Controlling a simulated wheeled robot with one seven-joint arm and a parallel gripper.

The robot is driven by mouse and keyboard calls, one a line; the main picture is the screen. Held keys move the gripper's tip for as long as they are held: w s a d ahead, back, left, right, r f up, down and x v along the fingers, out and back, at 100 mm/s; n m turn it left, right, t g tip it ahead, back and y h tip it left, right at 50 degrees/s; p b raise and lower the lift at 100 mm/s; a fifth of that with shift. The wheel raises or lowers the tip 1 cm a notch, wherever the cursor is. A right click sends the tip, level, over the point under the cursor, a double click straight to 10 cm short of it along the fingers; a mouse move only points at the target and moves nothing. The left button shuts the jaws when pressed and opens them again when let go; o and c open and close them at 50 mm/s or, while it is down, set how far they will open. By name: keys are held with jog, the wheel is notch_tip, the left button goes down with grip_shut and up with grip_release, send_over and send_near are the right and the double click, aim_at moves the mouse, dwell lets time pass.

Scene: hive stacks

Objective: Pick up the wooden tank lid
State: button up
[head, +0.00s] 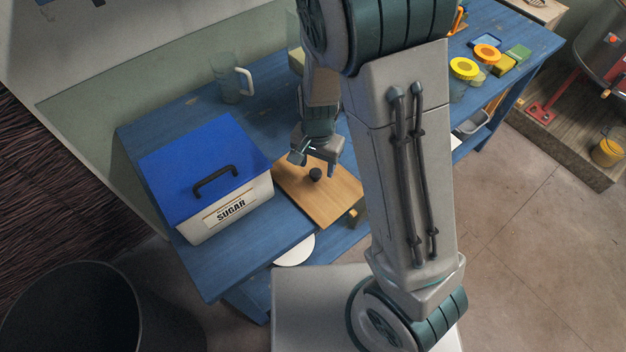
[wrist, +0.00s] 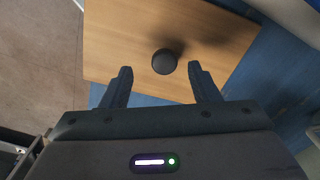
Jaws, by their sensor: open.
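The wooden tank lid (head: 322,203) is a flat light-brown board lying on the blue table, right of the sugar box, with a round black knob (head: 315,174) near its middle. My gripper (head: 314,167) is above the lid, close to the knob. In the wrist view the lid (wrist: 125,40) fills the upper middle, and the knob (wrist: 165,62) sits between and just beyond the two fingertips. My gripper (wrist: 161,78) is open and empty there. Whether the fingers are level with the knob I cannot tell.
A white sugar box (head: 231,210) with a blue lid and black handle stands left of the board. A clear mug (head: 229,88) stands behind on the blue table (head: 185,115). Yellow- and orange-lidded jars (head: 463,68) stand at the right. A dark bin (head: 80,310) is at lower left.

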aim_at(315, 172)
jog(key=shift+w+a+f, duration=0.1)
jog(key=shift+w+f, duration=0.05)
jog(key=shift+f, duration=1.2)
jog(key=shift+w+f, duration=0.15)
jog(key=shift+f, duration=1.2)
grip_shut()
jog(key=shift+r, duration=0.1)
jog(key=shift+r, duration=0.45)
notch_tip(315, 172, up, 4)
jog(key=shift+f, duration=0.25)
jog(key=s+d+r+p, duration=0.3)
jog(key=d+r, duration=0.8)
jog(key=shift+s+r, duration=0.25)
jog(key=shift+s, duration=0.1)
